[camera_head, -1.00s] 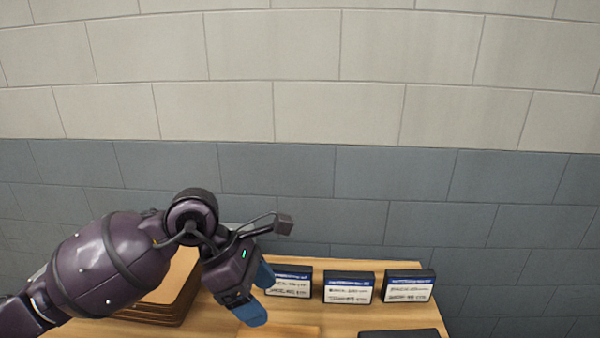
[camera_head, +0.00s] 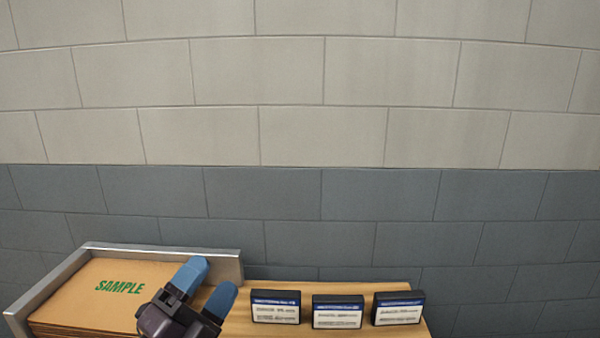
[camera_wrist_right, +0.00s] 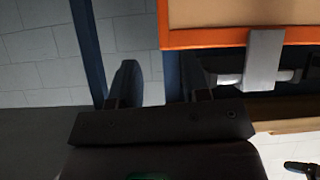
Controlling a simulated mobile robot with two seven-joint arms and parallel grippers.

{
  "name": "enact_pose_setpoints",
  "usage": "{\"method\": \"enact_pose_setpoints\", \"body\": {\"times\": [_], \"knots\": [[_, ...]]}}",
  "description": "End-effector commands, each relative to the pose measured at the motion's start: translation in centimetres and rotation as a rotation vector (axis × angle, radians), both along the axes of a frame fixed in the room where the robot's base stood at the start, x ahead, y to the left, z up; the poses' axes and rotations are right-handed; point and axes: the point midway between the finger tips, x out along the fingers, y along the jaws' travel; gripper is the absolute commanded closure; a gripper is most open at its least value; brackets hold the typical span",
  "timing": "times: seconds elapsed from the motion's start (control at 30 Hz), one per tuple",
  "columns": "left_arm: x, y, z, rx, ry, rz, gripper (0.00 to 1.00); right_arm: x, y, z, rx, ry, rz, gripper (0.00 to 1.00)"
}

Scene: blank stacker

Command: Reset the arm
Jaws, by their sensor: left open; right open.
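My left gripper (camera_head: 210,288) is at the bottom of the head view, its two blue fingertips spread apart with nothing between them. It is in front of the right part of a stack of brown sheets marked SAMPLE (camera_head: 118,287). My right gripper (camera_wrist_right: 160,90) shows only in the right wrist view, its two dark fingers apart and nothing seen held between them. The rest of both arms is out of view.
A metal corner guide (camera_head: 165,259) borders the stack at the back and left. Several dark boxes with white and blue labels stand in a row, one of them in the middle (camera_head: 338,311), on the wooden table (camera_head: 232,325). An orange-edged shelf (camera_wrist_right: 240,37) is close to the right gripper. A block wall (camera_head: 300,190) stands behind.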

Motion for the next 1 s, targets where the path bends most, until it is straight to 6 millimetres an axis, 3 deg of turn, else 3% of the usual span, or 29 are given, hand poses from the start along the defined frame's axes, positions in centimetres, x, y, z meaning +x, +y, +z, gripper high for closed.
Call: {"method": "enact_pose_setpoints", "body": {"times": [0.27, 0.37, 0.5, 0.7, 1.0], "knots": [[-0.6, 8.4, -8.3, -0.393, 0.516, 0.324, 0.3, -0.2, 0.0, 0.0, 0.0, 0.002, -0.002, 0.57], [-2.2, 10.9, -12.1, -0.518, 0.707, 0.439, 0.3, -0.4, -0.1, -0.1, 0.0, 0.007, -0.002, 0.57], [-5.8, 13.4, -17.3, -0.675, 0.973, 0.594, 0.3, -0.8, -0.1, -0.3, -0.001, 0.014, -0.005, 0.57], [-12.1, 15.1, -23.2, -0.845, 1.312, 0.783, 0.3, -1.0, -0.2, -0.4, 0.0, 0.018, -0.006, 0.57], [-18.8, 15.3, -26.8, -0.962, 1.604, 0.936, 0.3, -0.5, -0.1, -0.3, -0.001, 0.011, -0.003, 0.57]]}}
